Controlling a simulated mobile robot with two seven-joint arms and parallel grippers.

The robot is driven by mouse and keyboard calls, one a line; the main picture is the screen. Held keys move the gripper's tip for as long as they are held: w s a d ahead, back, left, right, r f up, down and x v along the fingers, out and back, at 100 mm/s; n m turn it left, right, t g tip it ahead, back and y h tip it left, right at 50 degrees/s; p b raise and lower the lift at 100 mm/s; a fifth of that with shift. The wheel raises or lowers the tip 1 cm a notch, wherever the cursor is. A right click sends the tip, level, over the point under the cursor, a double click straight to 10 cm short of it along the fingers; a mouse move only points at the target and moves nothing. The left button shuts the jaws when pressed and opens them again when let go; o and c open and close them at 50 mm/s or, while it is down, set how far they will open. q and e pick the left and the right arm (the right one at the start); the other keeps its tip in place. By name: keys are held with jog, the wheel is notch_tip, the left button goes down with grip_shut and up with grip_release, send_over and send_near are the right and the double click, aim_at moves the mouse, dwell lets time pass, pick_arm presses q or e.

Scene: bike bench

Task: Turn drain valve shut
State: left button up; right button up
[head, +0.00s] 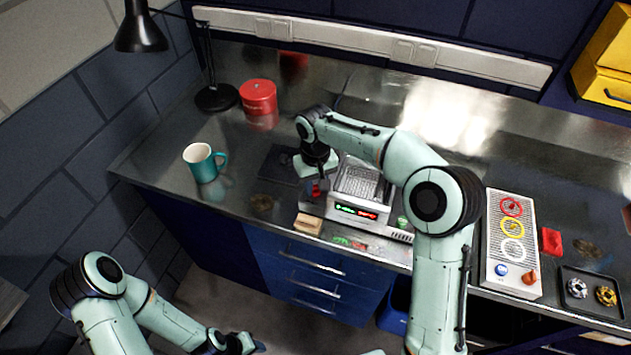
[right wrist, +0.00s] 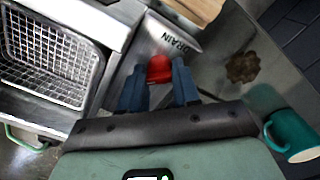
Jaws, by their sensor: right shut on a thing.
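The drain valve is a red knob (right wrist: 159,69) beside the "DRAIN" label on the side of a grey metal machine with a wire basket (right wrist: 48,57). In the head view the machine (head: 345,209) stands on the bench, with lit green and red displays on its front. My right gripper (right wrist: 159,88) is shut on the red knob, one blue finger on each side; the fingers hide part of it. In the head view my right gripper (head: 316,187) is at the machine's left side. My left gripper (head: 240,345) is low at the bottom edge, its fingers unclear.
A teal mug (head: 202,164), a red tin (head: 258,97) and a black lamp (head: 140,30) stand to the left. A wooden block (head: 308,223) lies at the bench's front edge. A panel with coloured rings (head: 512,243) and a dark tray (head: 592,310) are at the right.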

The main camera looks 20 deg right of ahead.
aim_at(315, 186)
jog(key=n, duration=0.4)
jog(key=shift+n, duration=2.9)
jog(key=o, duration=0.8)
jog(key=shift+c, duration=0.2)
notch_tip(315, 186, up, 13)
jog(key=shift+r, duration=0.2)
